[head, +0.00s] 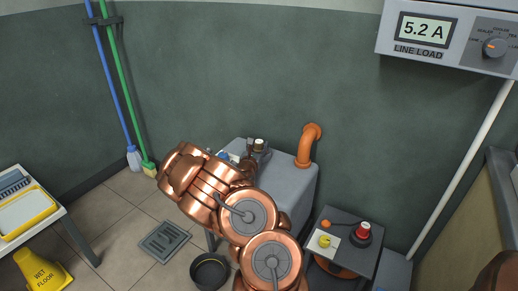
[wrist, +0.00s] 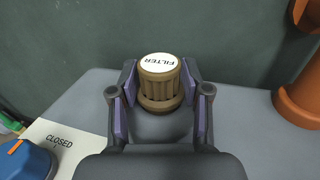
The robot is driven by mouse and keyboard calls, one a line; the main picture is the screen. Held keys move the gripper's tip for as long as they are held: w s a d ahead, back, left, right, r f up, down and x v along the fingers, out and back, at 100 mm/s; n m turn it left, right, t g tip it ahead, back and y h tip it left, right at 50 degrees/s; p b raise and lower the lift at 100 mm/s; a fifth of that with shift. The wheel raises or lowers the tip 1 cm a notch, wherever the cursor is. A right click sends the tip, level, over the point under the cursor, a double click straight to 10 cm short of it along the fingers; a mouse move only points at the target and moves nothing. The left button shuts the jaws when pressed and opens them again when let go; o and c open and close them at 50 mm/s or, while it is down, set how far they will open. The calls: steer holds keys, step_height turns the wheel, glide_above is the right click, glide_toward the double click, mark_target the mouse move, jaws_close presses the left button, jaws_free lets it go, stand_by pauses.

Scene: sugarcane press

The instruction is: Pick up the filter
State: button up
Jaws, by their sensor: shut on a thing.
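The filter (wrist: 159,82) is a brown ribbed cap with a white top marked FILTER, seen in the wrist view at the far side of the grey housing top. My gripper (wrist: 160,90) is shut on it, with one purple-padded finger on each side. The filter appears upright. Whether its base still touches the grey surface is hard to tell. In the head view, the filter's pale top (head: 259,142) shows just beyond my copper arm, which hides much of the housing.
The grey housing (head: 292,178) stands against the green wall, with an orange pipe (head: 308,145) at its right. A blue knob (wrist: 27,160) by a CLOSED label (wrist: 60,141) is at left. A line load meter (head: 440,38) hangs upper right. A yellow wet floor sign (head: 42,270) stands lower left.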

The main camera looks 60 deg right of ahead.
mark_target(259, 143)
steer(key=shift+r, duration=0.15)
step_height(259, 143, up, 4)
steer(key=shift+f+p, duration=0.15)
steer(key=shift+p, duration=0.5)
steer(key=shift+s+a+f, duration=0.1)
steer(key=shift+s+a, duration=0.1)
steer(key=shift+s, duration=0.05)
steer(key=s+a+p, duration=0.1)
steer(key=s, duration=0.1)
steer(key=s+a+p, duration=0.1)
steer(key=s+a, duration=0.1)
steer(key=s, duration=0.1)
steer(key=s+a+p, duration=0.1)
steer(key=s+a, duration=0.1)
steer(key=s, duration=0.1)
steer(key=shift+s+r, duration=0.2)
steer(key=shift+r, duration=0.2)
steer(key=shift+s+r+p, duration=0.15)
steer(key=shift+s+p, duration=0.05)
steer(key=shift+p, duration=0.45)
steer(key=shift+a+p, duration=0.1)
steer(key=shift+p, duration=0.65)
steer(key=shift+s+p, duration=0.1)
steer(key=shift+p, duration=0.4)
